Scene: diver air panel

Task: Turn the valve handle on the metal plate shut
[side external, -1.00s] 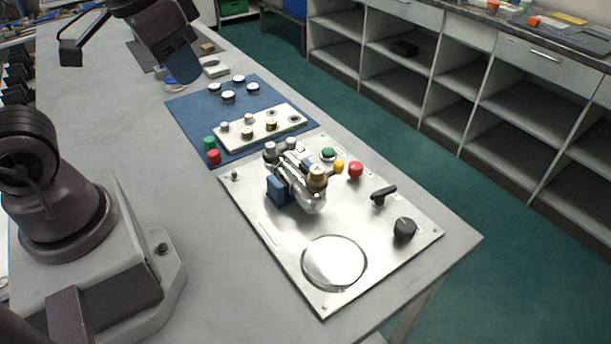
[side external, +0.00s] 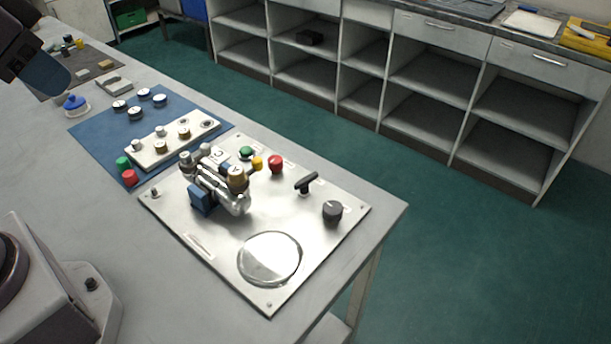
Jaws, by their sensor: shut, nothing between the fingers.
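The metal plate (side external: 178,220) lies flat on the near end of the grey bench. A black T-shaped valve handle (side external: 307,183) stands on its right part, with its bar slanting up to the right. Part of my arm shows at the top left, far from the plate. My gripper's fingers are outside the picture, and nothing touches the handle.
A red button (side external: 276,164), a green button (side external: 246,152), a black dial (side external: 332,211) and a round glossy disc (side external: 269,259) surround the handle on the plate. A blue mat (side external: 95,128) with gauges and a white block lies further back. Open shelves (side external: 430,90) stand across the floor.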

